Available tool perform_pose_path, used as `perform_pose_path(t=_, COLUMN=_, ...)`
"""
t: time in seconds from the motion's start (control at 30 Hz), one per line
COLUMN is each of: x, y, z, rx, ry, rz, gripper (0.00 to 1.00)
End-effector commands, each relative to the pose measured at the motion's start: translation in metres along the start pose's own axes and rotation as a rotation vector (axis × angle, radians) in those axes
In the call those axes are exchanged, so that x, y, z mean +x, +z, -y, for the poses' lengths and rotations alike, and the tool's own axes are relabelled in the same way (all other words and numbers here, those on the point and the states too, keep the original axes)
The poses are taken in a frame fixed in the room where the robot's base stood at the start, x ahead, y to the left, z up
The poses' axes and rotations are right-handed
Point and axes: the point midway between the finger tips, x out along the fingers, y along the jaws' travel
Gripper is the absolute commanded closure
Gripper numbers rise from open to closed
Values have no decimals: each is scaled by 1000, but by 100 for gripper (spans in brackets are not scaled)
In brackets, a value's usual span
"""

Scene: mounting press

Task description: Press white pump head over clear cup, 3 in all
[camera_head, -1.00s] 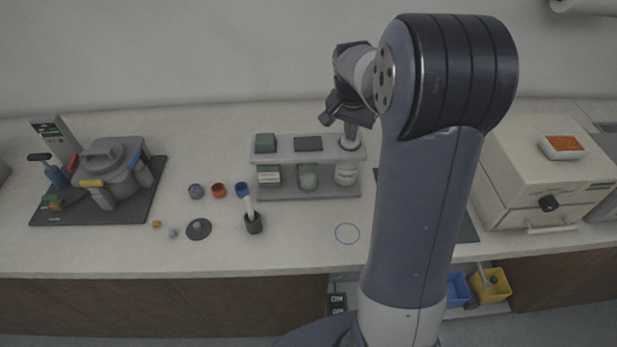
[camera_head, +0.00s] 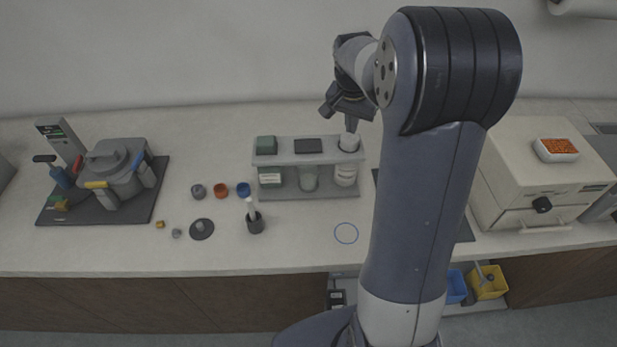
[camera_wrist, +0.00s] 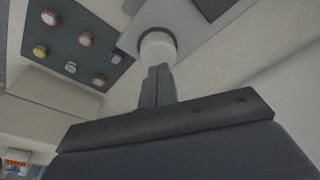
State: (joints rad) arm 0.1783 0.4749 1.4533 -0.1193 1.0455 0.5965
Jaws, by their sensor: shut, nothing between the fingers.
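The white pump head (camera_head: 348,143) stands up through the right end of a grey two-level stand. My gripper (camera_head: 351,130) is shut and empty, pointing down at the top of the pump head. In the wrist view the shut fingertips (camera_wrist: 158,70) overlap the edge of the round white head (camera_wrist: 157,44); whether they touch it I cannot tell.
A beige box machine (camera_head: 535,175) stands right, beyond my arm.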

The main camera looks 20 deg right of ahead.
Motion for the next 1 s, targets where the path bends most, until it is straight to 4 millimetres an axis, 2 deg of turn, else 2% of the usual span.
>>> perform_pose_path(t=0.33, x=2, y=0, z=0, rx=0, ry=0, rz=0, gripper=100)
perform_pose_path(t=1.0, x=25, y=5, z=0, rx=0, ry=0, rz=1, gripper=100)
